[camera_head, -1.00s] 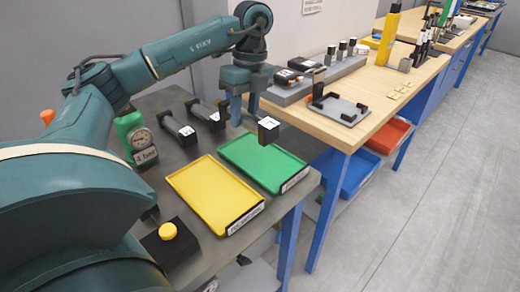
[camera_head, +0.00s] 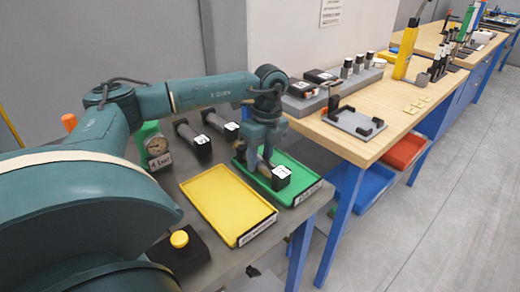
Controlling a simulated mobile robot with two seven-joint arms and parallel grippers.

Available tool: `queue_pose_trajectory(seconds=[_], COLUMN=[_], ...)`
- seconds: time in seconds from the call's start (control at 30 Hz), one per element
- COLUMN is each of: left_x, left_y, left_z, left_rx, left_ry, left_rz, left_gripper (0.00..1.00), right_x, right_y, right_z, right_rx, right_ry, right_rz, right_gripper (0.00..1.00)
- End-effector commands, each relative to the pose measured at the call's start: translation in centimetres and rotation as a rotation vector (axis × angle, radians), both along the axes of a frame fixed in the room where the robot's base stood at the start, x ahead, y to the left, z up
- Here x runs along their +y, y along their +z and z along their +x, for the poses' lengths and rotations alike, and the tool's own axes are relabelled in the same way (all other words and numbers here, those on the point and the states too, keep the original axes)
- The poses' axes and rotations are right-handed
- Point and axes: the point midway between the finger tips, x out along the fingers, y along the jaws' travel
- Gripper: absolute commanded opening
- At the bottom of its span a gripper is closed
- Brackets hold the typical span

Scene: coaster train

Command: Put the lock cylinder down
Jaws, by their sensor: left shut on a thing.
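The lock cylinder (camera_head: 281,179) is a dark block with a white label on its end face. It is at the green tray (camera_head: 304,180), over the tray's left part. My left gripper (camera_head: 262,160) points down and is shut on it. I cannot tell whether the cylinder touches the tray floor. Two similar dark cylinders with white labels, one (camera_head: 190,135) further left and one (camera_head: 219,124) behind, lie on the grey table. My right gripper is not in view.
A yellow tray (camera_head: 229,205) lies empty left of the green one. A black box with a yellow button (camera_head: 179,239) stands at the front. A gauge (camera_head: 156,146) stands at the left. A wooden bench (camera_head: 395,110) with fixtures is to the right.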

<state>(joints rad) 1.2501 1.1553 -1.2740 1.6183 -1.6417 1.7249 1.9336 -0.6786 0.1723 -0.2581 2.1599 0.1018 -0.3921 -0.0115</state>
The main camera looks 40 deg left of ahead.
Motion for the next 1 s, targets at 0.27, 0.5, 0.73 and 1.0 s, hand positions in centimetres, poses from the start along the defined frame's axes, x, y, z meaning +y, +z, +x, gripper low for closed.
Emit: queue_pose_trajectory(seconds=[0.27,0.5,0.73,1.0], left_x=[0.0,0.0,0.0,0.0], left_y=[0.2,-0.2,-0.1,1.4], left_z=[0.1,0.0,0.0,0.3], left_rx=[-0.007,-0.001,-0.001,-0.005], left_ry=[0.000,0.000,0.000,0.000], left_rz=[-0.002,0.000,0.000,0.000], left_gripper=[0.00,0.48,0.56,0.56], right_x=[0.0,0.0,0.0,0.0], right_y=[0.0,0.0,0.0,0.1], right_z=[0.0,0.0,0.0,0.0], right_rx=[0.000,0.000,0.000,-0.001], right_ry=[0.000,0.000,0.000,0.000], right_rz=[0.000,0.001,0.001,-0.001], right_gripper=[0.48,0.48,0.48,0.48])
